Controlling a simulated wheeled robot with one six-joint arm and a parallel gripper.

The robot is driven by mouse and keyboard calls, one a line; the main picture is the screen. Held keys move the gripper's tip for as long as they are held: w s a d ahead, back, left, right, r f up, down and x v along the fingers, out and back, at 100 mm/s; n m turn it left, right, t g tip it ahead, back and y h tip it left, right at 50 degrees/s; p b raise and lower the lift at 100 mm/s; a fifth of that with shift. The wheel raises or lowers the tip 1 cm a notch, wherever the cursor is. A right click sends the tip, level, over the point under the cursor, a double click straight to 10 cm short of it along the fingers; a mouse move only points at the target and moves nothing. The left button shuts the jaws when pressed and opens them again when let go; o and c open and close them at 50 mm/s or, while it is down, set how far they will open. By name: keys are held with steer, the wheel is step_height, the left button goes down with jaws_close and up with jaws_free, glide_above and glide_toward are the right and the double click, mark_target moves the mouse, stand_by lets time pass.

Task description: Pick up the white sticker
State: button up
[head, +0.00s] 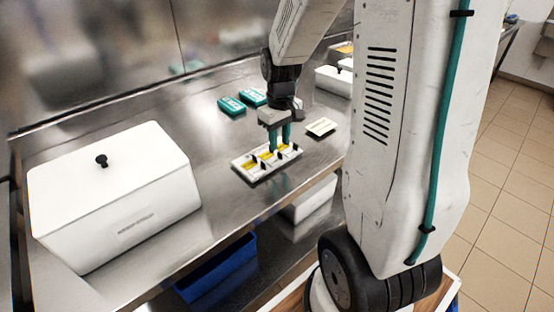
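My gripper (280,146) points down over a white tray (241,163) on the steel counter. Its two teal fingers stand a little apart, with their tips at the tray's compartments. What lies between the tips is too small to make out, so I cannot tell whether they hold something. The tray has yellow pieces (265,154) and dark upright parts in it. I cannot pick out a white sticker for certain; pale patches in the tray are too small to identify. A small cream-topped flat box (321,127) lies to the right of the tray, apart from my gripper.
Two teal boxes (232,106) lie behind the tray. A large white lidded container (115,190) fills the counter's left. White containers (333,80) stand at the back right. A blue bin (218,270) sits below the counter. Bare steel lies between the large container and tray.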

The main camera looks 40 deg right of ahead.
mark_target(275, 159)
step_height(275, 159, down, 4)
steer(key=shift+a+r, duration=0.1)
jaws_close()
steer(key=shift+r, duration=0.1)
